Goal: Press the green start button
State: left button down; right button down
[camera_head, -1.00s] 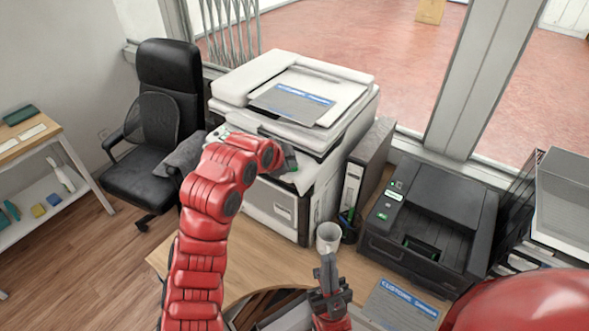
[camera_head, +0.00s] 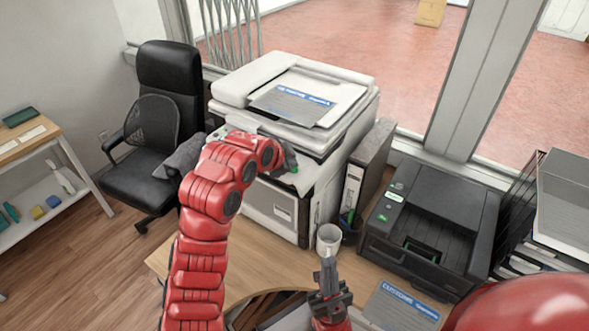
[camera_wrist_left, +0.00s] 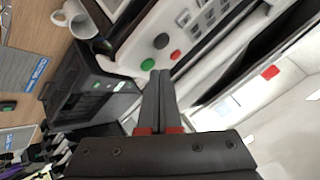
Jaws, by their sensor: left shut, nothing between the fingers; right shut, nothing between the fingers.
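The green start button (camera_wrist_left: 147,64) is a round button on the white copier's panel (camera_wrist_left: 135,52), below a dark button and left of a red one. In the head view a small green spot (camera_head: 295,169) shows just beside my left gripper (camera_head: 292,158). In the left wrist view my left gripper (camera_wrist_left: 160,74) is shut and empty, its tips just below and right of the green button. I cannot tell if they touch the panel. My right gripper (camera_head: 327,266) is shut and empty, pointing up near the white mug.
The red button (camera_wrist_left: 176,55) and dark button (camera_wrist_left: 161,40) lie close to the green one. A white mug (camera_head: 329,238), a binder (camera_head: 365,165) and a black printer (camera_head: 430,220) with its own green light stand right of the copier (camera_head: 280,95).

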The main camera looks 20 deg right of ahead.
pick_arm(q)
jog(key=shift+r, duration=0.3)
notch_tip(320, 180, up, 6)
dwell(0.7)
dwell(0.5)
